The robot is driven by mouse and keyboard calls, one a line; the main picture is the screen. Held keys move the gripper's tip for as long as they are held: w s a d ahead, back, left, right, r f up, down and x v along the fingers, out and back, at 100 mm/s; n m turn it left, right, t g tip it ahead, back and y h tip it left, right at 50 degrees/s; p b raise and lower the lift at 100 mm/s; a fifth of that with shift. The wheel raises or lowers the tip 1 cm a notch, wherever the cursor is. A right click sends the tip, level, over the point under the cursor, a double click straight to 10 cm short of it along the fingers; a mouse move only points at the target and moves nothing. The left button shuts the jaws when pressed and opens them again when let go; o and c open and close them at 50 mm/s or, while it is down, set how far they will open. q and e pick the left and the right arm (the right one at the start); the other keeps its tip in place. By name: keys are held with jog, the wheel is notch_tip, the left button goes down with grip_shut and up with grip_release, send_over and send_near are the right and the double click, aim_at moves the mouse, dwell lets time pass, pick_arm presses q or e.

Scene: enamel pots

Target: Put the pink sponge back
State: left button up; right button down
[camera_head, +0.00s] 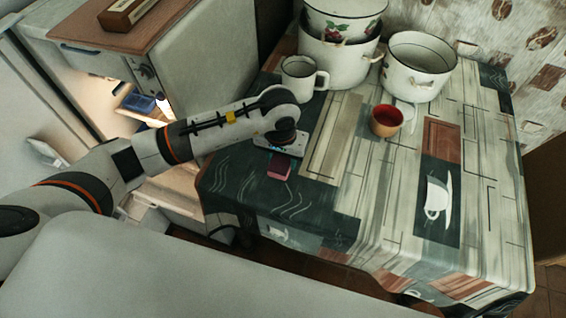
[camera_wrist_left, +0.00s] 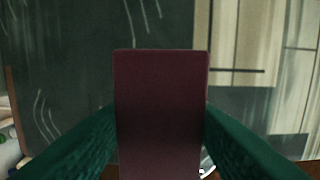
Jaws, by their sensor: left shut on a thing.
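The pink sponge (camera_head: 280,167) is at the left part of the patterned tablecloth, just below my left gripper (camera_head: 279,158). In the left wrist view the sponge (camera_wrist_left: 160,110) looks dark pink and fills the middle, between the two green fingers of the left gripper (camera_wrist_left: 160,145). The fingers are shut on it from both sides. I cannot tell whether the sponge touches the table (camera_head: 270,200) or is held slightly above it. My right gripper does not show.
A white mug (camera_head: 299,78), enamel pots (camera_head: 335,62) and a second pot (camera_head: 418,70) stand at the back of the table. An orange-red cup (camera_head: 386,121) stands right of the gripper. A cabinet (camera_head: 200,60) stands at the left. The table's front middle is clear.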

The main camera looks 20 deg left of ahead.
aim_at(283, 167)
pick_arm(q)
notch_tip(283, 167, down, 4)
jog(key=shift+f+p, duration=0.25)
jog(key=shift+p, duration=0.05)
jog(key=shift+w+f, duration=0.1)
jog(key=shift+f, duration=0.2)
jog(key=o, duration=1.3)
jog(key=shift+r, duration=0.1)
jog(key=shift+r, duration=0.25)
jog(key=r, duration=0.4)
jog(key=r+b, duration=0.1)
jog(key=r, duration=0.2)
jog(key=s+r, duration=0.1)
jog(key=r, duration=0.3)
jog(key=shift+r+b, duration=0.35)
jog(key=shift+b, duration=0.05)
